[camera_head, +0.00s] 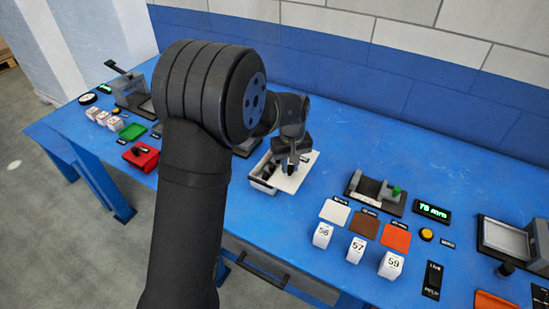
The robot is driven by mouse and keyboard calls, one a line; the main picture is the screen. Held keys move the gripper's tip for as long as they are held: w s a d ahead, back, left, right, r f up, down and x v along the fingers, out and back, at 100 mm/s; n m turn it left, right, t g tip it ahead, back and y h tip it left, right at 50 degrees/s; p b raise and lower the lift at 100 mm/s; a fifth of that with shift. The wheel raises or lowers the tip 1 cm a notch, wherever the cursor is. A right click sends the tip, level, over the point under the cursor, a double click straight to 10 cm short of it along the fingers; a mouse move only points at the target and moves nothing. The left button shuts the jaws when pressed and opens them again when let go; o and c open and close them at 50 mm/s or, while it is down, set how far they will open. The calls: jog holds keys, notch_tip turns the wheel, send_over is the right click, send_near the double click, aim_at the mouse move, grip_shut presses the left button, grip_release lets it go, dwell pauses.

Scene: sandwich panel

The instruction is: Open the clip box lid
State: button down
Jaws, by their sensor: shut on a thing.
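The clip box (262,186) is a small pale grey box on the blue table, just right of my upper arm. Its near left wall and a dark interior patch show. A flat white panel (302,178), which looks like its lid, lies at the box's right side. Its exact angle is hard to tell. My gripper (290,168) points down over the panel and box, with its fingers shut on what appears to be the lid. The fingertips and the gripped edge are small and partly hidden by the gripper body.
Right of the box is a grey fixture with a green knob (397,191), a display (432,211), coloured pads and numbered white blocks (356,250). A red box (141,156) and green tray (131,131) sit left. The table (335,140) is clear behind the box.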

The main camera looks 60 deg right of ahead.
jog(key=shift+s, duration=1.25)
jog(key=c, duration=1.3)
grip_release()
jog(key=shift+o, duration=0.2)
jog(key=shift+r, duration=0.1)
notch_tip(320, 180, up, 17)
jog(key=shift+r, duration=0.15)
